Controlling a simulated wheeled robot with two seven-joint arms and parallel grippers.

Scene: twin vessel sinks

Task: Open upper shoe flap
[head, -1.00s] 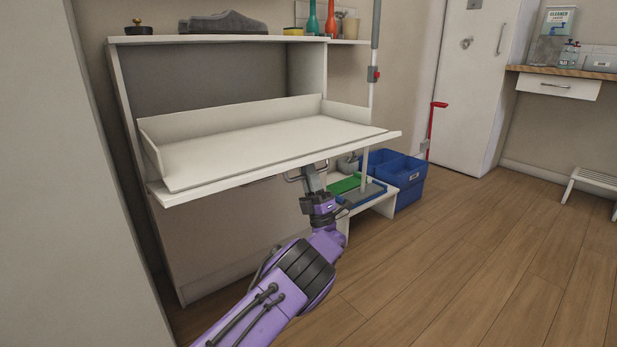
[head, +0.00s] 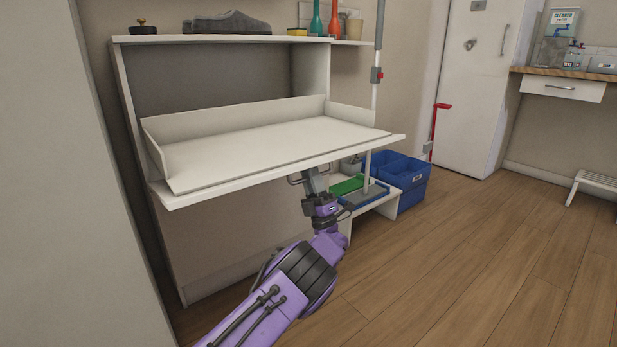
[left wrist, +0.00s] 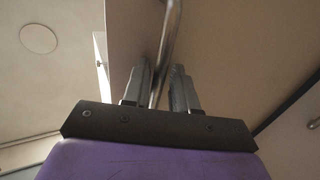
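The upper shoe flap (head: 275,150) of the white cabinet is swung down and sticks out nearly level in the head view, its inner side and low raised edges facing up. Its metal bar handle (head: 294,181) is under the front edge, partly hidden by the flap and my gripper. My left gripper (head: 312,178) points up at the handle from below. In the left wrist view the bar handle (left wrist: 171,35) runs down between the two fingers of my left gripper (left wrist: 160,80). The fingers stand apart, with a narrow gap beside the bar. My right gripper is not in view.
A low white bench (head: 362,207) with a green tray, blue crates (head: 408,180) and an upright pole (head: 378,45) are to the right.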

